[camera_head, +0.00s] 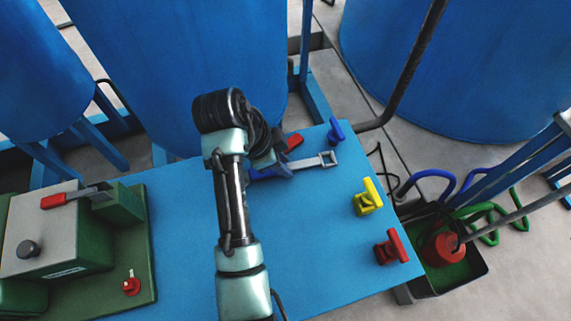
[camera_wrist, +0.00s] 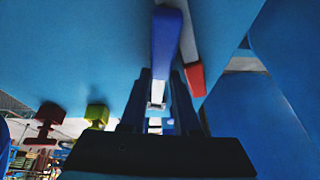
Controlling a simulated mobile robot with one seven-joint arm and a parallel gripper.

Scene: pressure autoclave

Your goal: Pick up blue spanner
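The blue spanner (camera_head: 259,175) lies on the blue table top. In the head view its blue handle is partly hidden by my gripper, and a metal shaft with a square end reaches out to the right. In the wrist view the blue spanner (camera_wrist: 165,48) runs lengthwise in line with the gap between my fingers. My gripper (camera_head: 284,168) is low over the table at the spanner. In the wrist view my gripper (camera_wrist: 160,80) has its fingers apart, one on each side of the spanner; I cannot tell whether they touch it.
A red-handled spanner (camera_head: 295,141) lies close beside the blue one; its red end (camera_wrist: 195,80) shows in the wrist view. Blue (camera_head: 336,130), yellow (camera_head: 368,197) and red (camera_head: 392,247) valve handles stand along the table's right side. A green machine (camera_head: 75,235) stands left. The table's front middle is clear.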

